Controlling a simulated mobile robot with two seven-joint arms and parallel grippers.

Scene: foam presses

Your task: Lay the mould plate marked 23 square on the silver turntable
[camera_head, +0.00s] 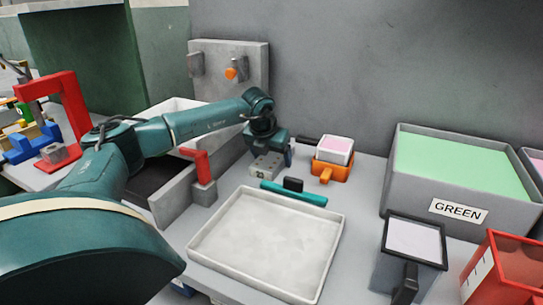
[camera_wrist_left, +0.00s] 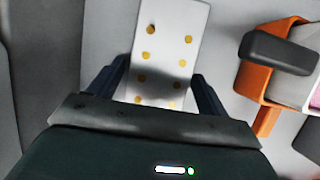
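A pale grey plate (camera_head: 264,166) with small marks lies below my left gripper (camera_head: 281,150) in the head view, but its number is too small to read. In the left wrist view the plate (camera_wrist_left: 167,50) is a light oblong with several gold dots. My left gripper's dark fingers (camera_wrist_left: 161,68) stand apart, one along each long side of it. Whether they press on it or only straddle it, I cannot tell. I cannot make out a silver turntable in either view. My right gripper is not in view.
A shallow white tray (camera_head: 268,284) fills the front middle. A red upright piece (camera_head: 200,166) stands left of the plate, an orange holder (camera_head: 331,172) right. A teal bar (camera_head: 293,194) lies in front. A grey bin labelled GREEN (camera_head: 409,207) stands at right.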

